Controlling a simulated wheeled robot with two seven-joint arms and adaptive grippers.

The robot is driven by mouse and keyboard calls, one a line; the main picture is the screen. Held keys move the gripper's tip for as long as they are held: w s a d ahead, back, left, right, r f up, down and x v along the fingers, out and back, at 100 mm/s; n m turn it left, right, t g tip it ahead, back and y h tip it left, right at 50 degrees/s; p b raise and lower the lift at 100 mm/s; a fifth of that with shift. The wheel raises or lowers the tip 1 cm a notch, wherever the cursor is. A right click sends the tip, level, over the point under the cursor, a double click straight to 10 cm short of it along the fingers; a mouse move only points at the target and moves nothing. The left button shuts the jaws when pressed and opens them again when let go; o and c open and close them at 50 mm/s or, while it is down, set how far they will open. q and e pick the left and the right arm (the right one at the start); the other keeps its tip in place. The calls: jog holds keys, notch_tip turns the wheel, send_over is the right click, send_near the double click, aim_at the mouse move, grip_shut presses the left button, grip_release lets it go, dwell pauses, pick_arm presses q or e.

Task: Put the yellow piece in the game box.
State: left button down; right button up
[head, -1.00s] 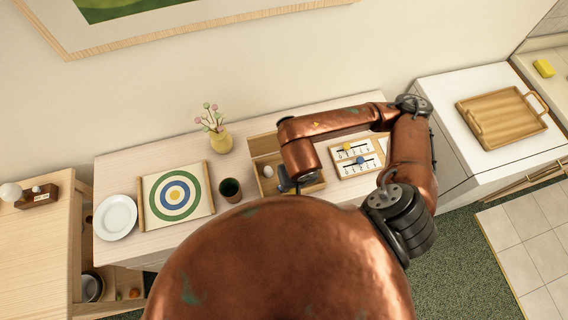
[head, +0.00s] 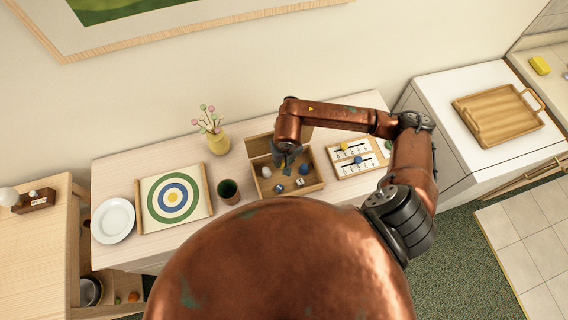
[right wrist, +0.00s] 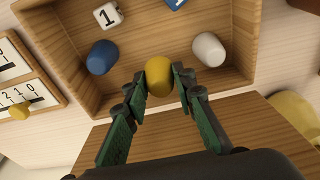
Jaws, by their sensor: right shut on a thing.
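The game box (head: 318,170) is an open wooden box on the long cabinet, with its lid raised at the back. Inside lie a white piece (right wrist: 209,49), a blue piece (right wrist: 102,57), a white die marked 1 (right wrist: 107,14) and a blue die (right wrist: 176,3). My right gripper (right wrist: 160,84) is shut on the yellow piece (right wrist: 159,75), a small rounded cylinder. It holds the piece over the box, near the lid side; the piece's exact height above the floor is hard to tell. In the head view the right gripper (head: 286,160) hides the yellow piece. My left gripper is not in view.
A score board (head: 354,158) with yellow and blue pegs is right of the box. A wooden tray (head: 498,115) is far right.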

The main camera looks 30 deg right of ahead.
aim_at(284, 164)
notch_tip(284, 164, down, 2)
jog(key=shift+f+p, duration=0.25)
jog(key=shift+p, duration=0.1)
jog(key=shift+f+b, duration=0.3)
jog(key=shift+f, duration=0.1)
jog(key=o, duration=0.9)
jog(key=shift+r, duration=0.1)
jog(key=shift+c, duration=0.2)
jog(key=shift+r, duration=0.4)
notch_tip(284, 164, up, 11)
jog(key=s, duration=0.1)
jog(key=shift+s+a+r+b, duration=0.15)
jog(key=shift+s+a+b, duration=0.1)
jog(key=shift+s+b, duration=0.15)
